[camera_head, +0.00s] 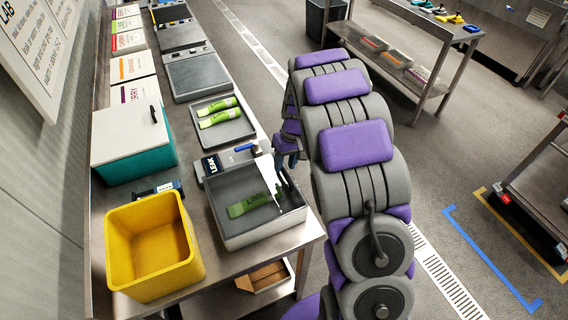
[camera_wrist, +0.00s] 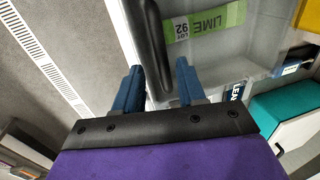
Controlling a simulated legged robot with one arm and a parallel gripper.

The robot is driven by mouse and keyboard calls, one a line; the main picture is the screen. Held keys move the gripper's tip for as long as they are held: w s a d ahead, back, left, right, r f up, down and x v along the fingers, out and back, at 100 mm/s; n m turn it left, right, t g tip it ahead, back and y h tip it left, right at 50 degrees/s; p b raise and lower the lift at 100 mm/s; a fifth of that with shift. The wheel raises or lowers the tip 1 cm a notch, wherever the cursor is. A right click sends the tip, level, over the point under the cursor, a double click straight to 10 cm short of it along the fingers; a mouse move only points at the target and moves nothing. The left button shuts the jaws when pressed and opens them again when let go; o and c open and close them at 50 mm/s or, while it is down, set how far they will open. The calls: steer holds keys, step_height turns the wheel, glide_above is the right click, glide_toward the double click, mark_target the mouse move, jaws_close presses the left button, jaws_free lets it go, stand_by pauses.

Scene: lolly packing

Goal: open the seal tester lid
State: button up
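The seal tester is a grey box (camera_head: 234,239) near the bench's front end, with a dark label panel reading "LEAK" (camera_head: 212,165) at its back. A green lime pouch (camera_head: 248,204) lies inside and also shows in the wrist view (camera_wrist: 203,22). A black bar handle (camera_wrist: 152,45) is at the tester's right side. The lid seems clear, with a pale glare patch; its angle is hard to tell. My gripper (camera_wrist: 158,88) has its blue fingers apart, with the handle's near end between them. Whether they touch it is unclear. My arm partly hides the gripper in the head view.
A yellow bin (camera_head: 150,250) stands left of the tester. A teal box with a white lid (camera_head: 128,140) is behind the bin. A tray with lime pouches (camera_head: 226,132) lies behind the tester. Open floor is right of the bench.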

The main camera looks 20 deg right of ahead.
steer(key=shift+d+f, duration=0.15)
steer(key=shift+f, duration=0.05)
steer(key=shift+a, duration=0.6)
steer(key=c, duration=0.3)
steer(key=shift+c, duration=0.8)
steer(key=shift+d, duration=0.3)
jaws_close()
steer(key=shift+a+r, duration=0.1)
